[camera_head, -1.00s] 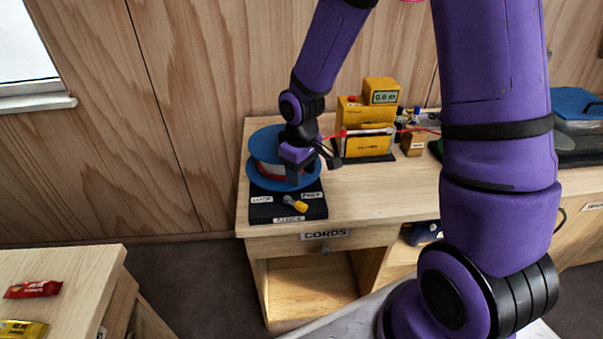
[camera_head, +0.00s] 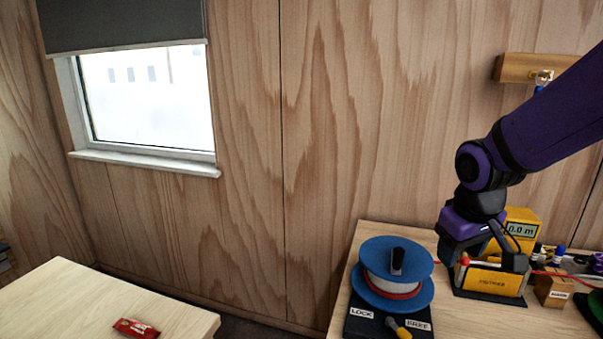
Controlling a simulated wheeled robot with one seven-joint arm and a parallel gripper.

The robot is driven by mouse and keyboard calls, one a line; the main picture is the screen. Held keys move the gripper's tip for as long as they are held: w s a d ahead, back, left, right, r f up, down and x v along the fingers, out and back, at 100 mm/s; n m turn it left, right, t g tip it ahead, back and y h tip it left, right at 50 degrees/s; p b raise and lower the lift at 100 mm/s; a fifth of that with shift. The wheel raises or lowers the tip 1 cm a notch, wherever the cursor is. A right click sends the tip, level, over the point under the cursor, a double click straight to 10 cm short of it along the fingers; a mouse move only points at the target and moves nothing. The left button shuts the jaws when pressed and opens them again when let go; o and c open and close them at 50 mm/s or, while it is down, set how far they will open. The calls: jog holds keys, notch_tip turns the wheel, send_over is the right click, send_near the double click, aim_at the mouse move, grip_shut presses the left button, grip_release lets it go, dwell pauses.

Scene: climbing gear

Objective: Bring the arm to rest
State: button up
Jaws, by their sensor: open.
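My gripper (camera_head: 484,262) is at the right of the head view, at the end of my purple arm. Its dark fingers are apart and point down, with nothing seen between them. It is in front of the yellow meter device (camera_head: 522,228) with the small display and hides part of it. I cannot tell whether the fingers touch it. The blue spool (camera_head: 397,257) with red and white cord stands on its black base to the left of my gripper, clear of it.
The black base (camera_head: 362,326) carries LOCK and FREE labels and a yellow-handled lever (camera_head: 399,328). A small wooden block (camera_head: 552,291) and a red cord lie right of the meter. A second table (camera_head: 60,300) with a red packet (camera_head: 136,328) is at left. A wooden wall bracket (camera_head: 515,68) is above.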

jog(key=s+d+r+m+t, duration=0.2)
jog(key=s+r+m+t, duration=0.1)
jog(key=s+r, duration=0.8)
jog(key=s, duration=0.4)
jog(key=shift+s+r+y, duration=0.3)
jog(key=shift+r+y, duration=0.1)
